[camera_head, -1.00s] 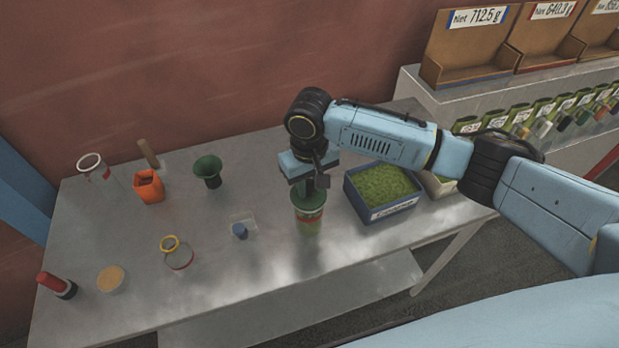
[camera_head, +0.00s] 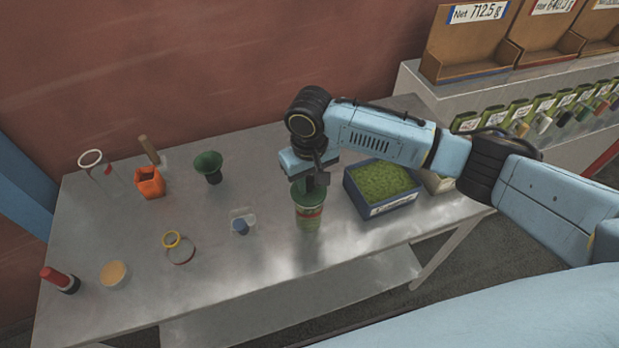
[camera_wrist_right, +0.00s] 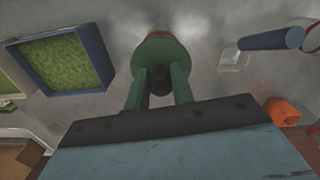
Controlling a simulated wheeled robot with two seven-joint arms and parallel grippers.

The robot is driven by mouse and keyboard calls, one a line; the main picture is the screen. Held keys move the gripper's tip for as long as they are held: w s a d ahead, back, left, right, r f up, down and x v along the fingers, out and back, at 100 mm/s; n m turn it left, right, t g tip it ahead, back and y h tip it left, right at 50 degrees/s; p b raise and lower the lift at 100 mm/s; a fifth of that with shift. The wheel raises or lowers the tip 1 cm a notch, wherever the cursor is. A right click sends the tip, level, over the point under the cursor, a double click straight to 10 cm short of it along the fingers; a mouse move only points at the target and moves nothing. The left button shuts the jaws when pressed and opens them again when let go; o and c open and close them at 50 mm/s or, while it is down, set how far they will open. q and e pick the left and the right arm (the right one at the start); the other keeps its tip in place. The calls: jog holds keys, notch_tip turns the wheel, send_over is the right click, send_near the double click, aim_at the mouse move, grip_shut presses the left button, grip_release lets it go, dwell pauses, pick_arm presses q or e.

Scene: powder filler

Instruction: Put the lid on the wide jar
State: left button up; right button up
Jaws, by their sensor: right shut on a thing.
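The wide jar (camera_head: 308,218) stands upright near the table's front edge, green with a red band. My right gripper (camera_head: 314,184) is directly above it, pointing down and shut on the green lid (camera_head: 299,193). The lid is at the jar's mouth and looks roughly level; I cannot tell whether it is fully seated. In the right wrist view, the green lid (camera_wrist_right: 158,50) lies beyond the fingers, with a dark round knob between them. The gripper hides part of the lid in the head view. My left gripper is not in view.
A blue bin of green powder (camera_head: 383,186) stands close right of the jar. An orange container (camera_head: 149,183) is further left. The table in front of the jar is clear.

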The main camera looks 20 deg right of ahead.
jog(key=shift+f, duration=0.5)
dwell(0.8)
jog(key=o, duration=1)
jog(key=shift+o, duration=0.2)
